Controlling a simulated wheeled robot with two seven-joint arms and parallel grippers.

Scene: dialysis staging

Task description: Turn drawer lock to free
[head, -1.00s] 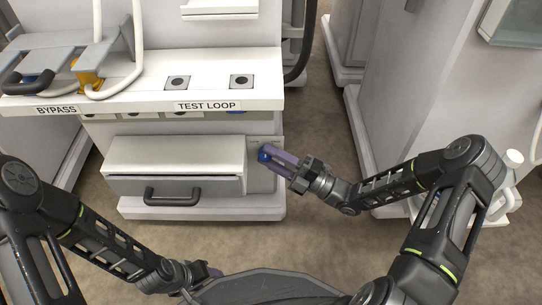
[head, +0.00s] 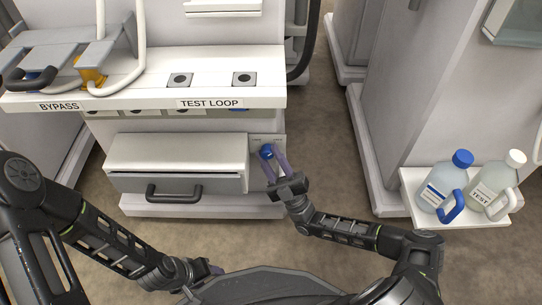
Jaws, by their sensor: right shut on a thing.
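The drawer (head: 176,182) is a grey-white box front with a dark bar handle (head: 173,194), low on the white machine. The drawer lock is a blue knob (head: 266,151) on a light plate (head: 257,175) just right of the drawer. My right gripper (head: 271,160) is shut on the blue knob, its purple fingers on either side of it. The fingers hide part of the knob and the plate, and the plate's small marks are too small to read. My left gripper (head: 207,269) is low in the picture, mostly hidden behind my own body, and its jaws cannot be made out.
Above the drawer is a white shelf (head: 140,72) labelled BYPASS and TEST LOOP, with two square ports. At the right, a small white shelf (head: 410,192) holds a blue-capped bottle (head: 436,190) and a white-capped TEST bottle (head: 490,180). Open floor lies between.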

